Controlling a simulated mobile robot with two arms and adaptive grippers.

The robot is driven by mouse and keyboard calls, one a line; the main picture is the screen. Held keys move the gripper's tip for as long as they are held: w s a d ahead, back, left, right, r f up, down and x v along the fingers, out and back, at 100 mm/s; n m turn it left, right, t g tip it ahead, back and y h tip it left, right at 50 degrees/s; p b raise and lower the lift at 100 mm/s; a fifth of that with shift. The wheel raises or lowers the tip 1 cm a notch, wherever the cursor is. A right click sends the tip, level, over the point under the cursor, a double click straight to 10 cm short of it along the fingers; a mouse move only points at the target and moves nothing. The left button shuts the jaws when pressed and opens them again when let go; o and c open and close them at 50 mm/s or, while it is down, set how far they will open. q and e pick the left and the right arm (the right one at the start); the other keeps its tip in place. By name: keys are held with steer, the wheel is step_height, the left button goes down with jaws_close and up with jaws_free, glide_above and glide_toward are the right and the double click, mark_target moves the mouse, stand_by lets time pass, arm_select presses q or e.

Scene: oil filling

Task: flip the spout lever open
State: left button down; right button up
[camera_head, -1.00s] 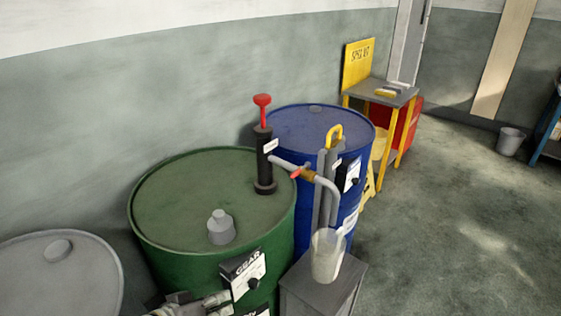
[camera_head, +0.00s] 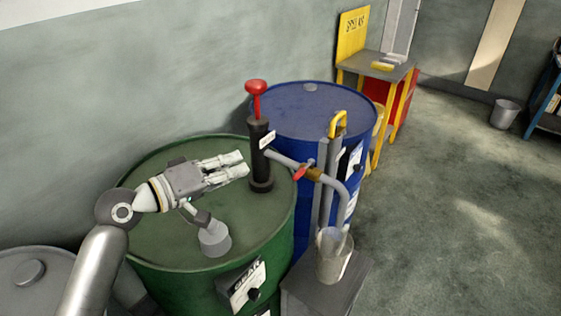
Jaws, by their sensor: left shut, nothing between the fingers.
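The spout lever (camera_head: 300,173) is a small red handle on the brass valve (camera_head: 313,173) of the grey spout pipe (camera_head: 336,188). The pipe comes from the black hand pump (camera_head: 261,150) on the green drum (camera_head: 165,250) and bends down into a clear jug (camera_head: 334,258). The pump's red handle (camera_head: 256,92) stands raised. My left gripper (camera_head: 244,163) is shut and empty above the green drum, just left of the pump and apart from the lever, with the pump between them. My right gripper is not in view.
The jug stands on a grey stand (camera_head: 315,295). A blue drum (camera_head: 300,118) stands behind, with a yellow-handled grey object (camera_head: 328,160) beside the spout. Open floor (camera_head: 450,220) lies to the right.

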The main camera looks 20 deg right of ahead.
mark_target(303, 170)
arm_select(q)
steer(key=w+d+f+p, duration=0.2)
steer(key=d+f+p, duration=0.2)
steer(key=d, duration=0.7)
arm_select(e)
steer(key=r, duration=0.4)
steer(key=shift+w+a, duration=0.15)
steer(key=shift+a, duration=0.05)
arm_select(q)
steer(key=shift+w, duration=0.1)
steer(key=shift+r, duration=0.1)
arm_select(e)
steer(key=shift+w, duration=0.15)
